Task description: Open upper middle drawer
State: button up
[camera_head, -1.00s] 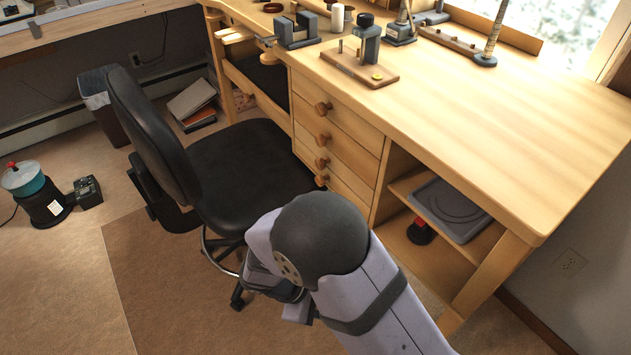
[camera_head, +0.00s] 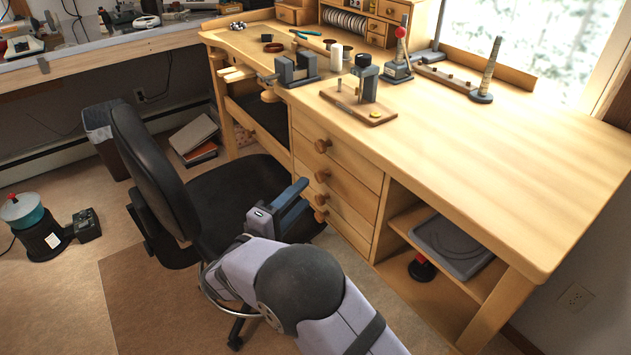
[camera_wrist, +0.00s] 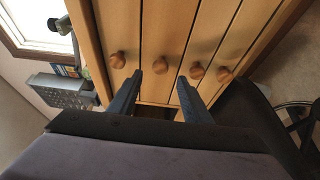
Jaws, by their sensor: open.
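A stack of wooden drawers with round knobs is built into the bench, and all look closed. The upper middle drawer (camera_head: 350,187) is second from the top. Its knob (camera_head: 322,175) shows at the front, and in the wrist view the same knob (camera_wrist: 160,66) appears between my fingertips. My gripper (camera_wrist: 160,80) is open and empty, its fingers pointing at the drawer fronts. In the head view my gripper (camera_head: 297,192) is in front of the drawers, left of the knobs. The fingertips look short of the knob; the exact gap is hard to tell.
A black office chair (camera_head: 155,165) stands close to the left, its seat behind my gripper. The wooden bench top (camera_head: 500,150) overhangs the drawers. Open shelves with a grey tray (camera_head: 452,243) are to the right. The top drawer's knob (camera_wrist: 117,60) and lower knobs are close beside the fingers.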

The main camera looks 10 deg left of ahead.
aim_at(318, 178)
jog(key=shift+x, duration=3.7)
jog(key=shift+a, duration=0.1)
grip_shut()
